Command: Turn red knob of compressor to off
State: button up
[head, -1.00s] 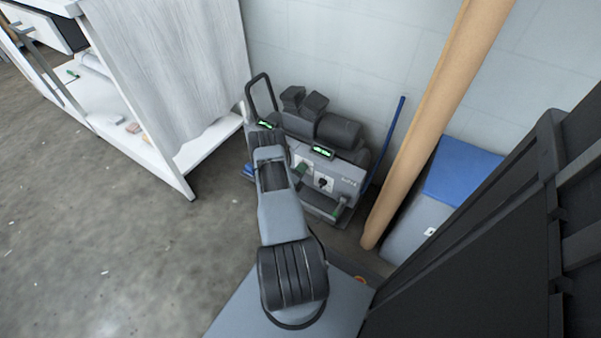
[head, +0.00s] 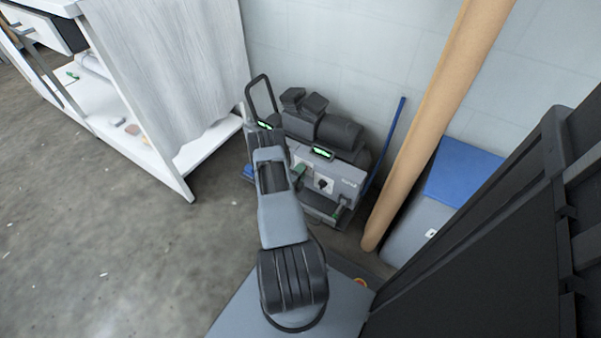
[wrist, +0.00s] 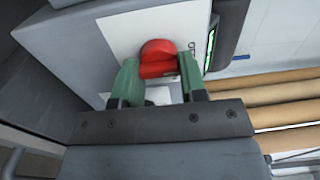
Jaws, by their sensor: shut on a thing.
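The compressor (head: 341,184) is a grey box with dark tanks on top, standing on the floor against the wall in the head view. Its red knob (wrist: 158,58) sits on a white label plate in the wrist view, with small lettering to its right. My gripper (wrist: 159,75) has green fingers, one on each side of the knob, and is shut on it. In the head view my arm hides the knob, and only part of the green fingers (head: 299,169) shows. A black knob (head: 323,185) on a white plate is visible on the compressor's front.
A white cabinet (head: 165,95) stands on the left. A brown cardboard roll (head: 425,125) leans at the right of the compressor, with a blue pole (head: 386,145) between them. A dark panel (head: 470,240) fills the lower right.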

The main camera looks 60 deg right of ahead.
jog(key=o, duration=0.9)
jog(key=a+p, duration=0.3)
jog(key=a, duration=1)
jog(key=shift+a+p, duration=0.35)
jog(key=shift+a, duration=0.05)
